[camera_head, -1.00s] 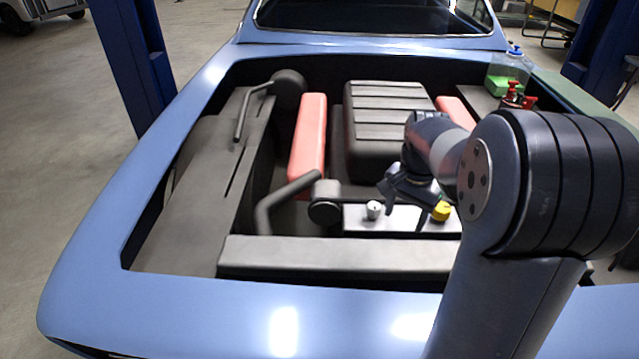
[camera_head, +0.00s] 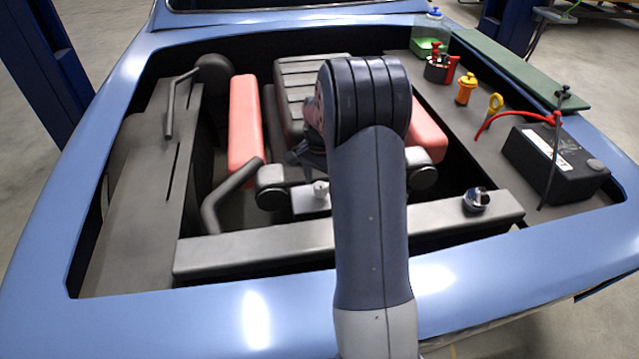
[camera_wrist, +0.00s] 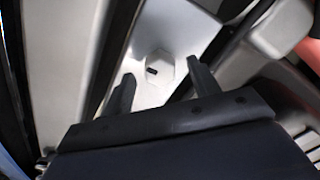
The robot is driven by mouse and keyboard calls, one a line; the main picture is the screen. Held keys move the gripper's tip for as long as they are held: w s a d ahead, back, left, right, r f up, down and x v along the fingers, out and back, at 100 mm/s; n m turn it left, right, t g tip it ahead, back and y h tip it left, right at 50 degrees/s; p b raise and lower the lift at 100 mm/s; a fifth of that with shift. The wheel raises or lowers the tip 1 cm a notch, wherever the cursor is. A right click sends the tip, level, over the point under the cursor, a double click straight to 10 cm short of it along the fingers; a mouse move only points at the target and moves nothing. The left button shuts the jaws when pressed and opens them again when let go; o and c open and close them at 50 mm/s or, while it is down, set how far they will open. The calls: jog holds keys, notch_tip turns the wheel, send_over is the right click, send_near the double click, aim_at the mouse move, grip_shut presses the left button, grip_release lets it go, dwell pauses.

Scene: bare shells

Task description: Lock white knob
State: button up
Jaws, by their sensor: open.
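The white knob (camera_head: 320,188) stands on a pale metal plate (camera_head: 308,204) in the engine bay, just left of my arm in the head view. In the wrist view the knob (camera_wrist: 160,64) looks pale and many-sided, with a short dark mark on its face. My gripper (camera_wrist: 163,78) is open and empty, its two dark fingers apart on either side below the knob in the picture. I cannot tell whether a finger touches it. In the head view my gripper (camera_head: 303,158) is partly hidden by my arm, above and behind the knob.
A bent dark pipe (camera_head: 226,196) lies left of the plate. A dark front crossbar (camera_head: 255,249) runs before it. Red covers (camera_head: 245,122) flank the ribbed engine. At right are a black battery (camera_head: 556,163), a yellow-orange cap (camera_head: 465,88) and a green-filled bottle (camera_head: 430,38).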

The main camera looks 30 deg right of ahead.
jog(key=shift+f, duration=0.8)
jog(key=shift+c, duration=0.5)
jog(key=c, duration=0.9)
